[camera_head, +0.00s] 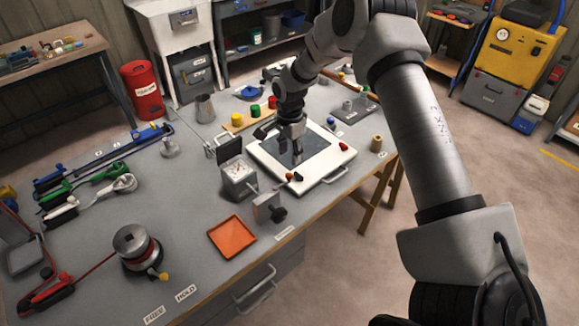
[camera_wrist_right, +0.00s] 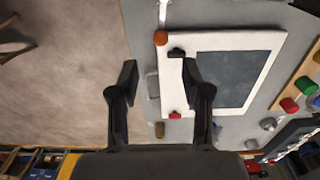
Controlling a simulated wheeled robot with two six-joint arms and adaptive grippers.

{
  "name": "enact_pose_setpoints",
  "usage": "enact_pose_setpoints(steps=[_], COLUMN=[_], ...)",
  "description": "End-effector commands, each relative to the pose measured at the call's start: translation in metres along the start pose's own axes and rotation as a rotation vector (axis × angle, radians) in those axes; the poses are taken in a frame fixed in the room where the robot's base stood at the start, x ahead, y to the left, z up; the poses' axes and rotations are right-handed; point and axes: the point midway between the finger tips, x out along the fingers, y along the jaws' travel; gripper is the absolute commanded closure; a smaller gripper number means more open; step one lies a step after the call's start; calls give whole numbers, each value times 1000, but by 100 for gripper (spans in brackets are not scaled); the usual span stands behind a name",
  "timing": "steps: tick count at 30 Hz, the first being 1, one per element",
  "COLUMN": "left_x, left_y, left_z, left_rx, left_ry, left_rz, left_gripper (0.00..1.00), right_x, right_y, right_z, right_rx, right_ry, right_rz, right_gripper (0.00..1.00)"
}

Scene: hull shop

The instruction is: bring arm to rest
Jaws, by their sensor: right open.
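My right gripper (camera_head: 292,152) hangs from my right arm over the white-framed panel with a grey screen (camera_head: 327,165) on the workbench. In the wrist view the right gripper (camera_wrist_right: 158,72) is open, its two black fingers apart with nothing held between them. Whether that finger touches the panel I cannot tell. My left gripper is not in view.
An orange tray (camera_head: 232,237) lies toward the front edge. Open floor (camera_head: 345,265) lies beyond the bench's right side.

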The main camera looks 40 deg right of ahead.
Motion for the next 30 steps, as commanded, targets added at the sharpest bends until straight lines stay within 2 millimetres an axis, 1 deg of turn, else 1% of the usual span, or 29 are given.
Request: enact_pose_setpoints(steps=[1, 3, 6, 10, 23, 25, 26, 29, 30], left_x=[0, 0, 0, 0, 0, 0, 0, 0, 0], left_y=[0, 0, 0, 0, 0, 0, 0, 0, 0], left_z=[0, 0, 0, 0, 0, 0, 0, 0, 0], left_rx=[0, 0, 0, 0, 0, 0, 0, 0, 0], left_ry=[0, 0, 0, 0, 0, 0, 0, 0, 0], left_rz=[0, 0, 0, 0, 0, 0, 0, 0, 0], left_gripper=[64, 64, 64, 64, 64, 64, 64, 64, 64], right_x=[-11, -22, -31, -34, -31, -20, -11, 36, 60], right_y=[0, 0, 0, 1, 1, 5, 9, 32, 48], right_z=[0, 0, 0, 0, 1, 9, 15, 49, 66], right_rx=[1, 1, 1, 1, -6, -45, -78, -257, -353], right_ry=[-1, -1, -1, -1, -2, -7, -11, -36, -48], right_rz=[-3, 0, 1, 3, 3, 4, 5, 2, -1], right_gripper=[52, 52, 52, 52, 52, 52, 52, 52, 52])
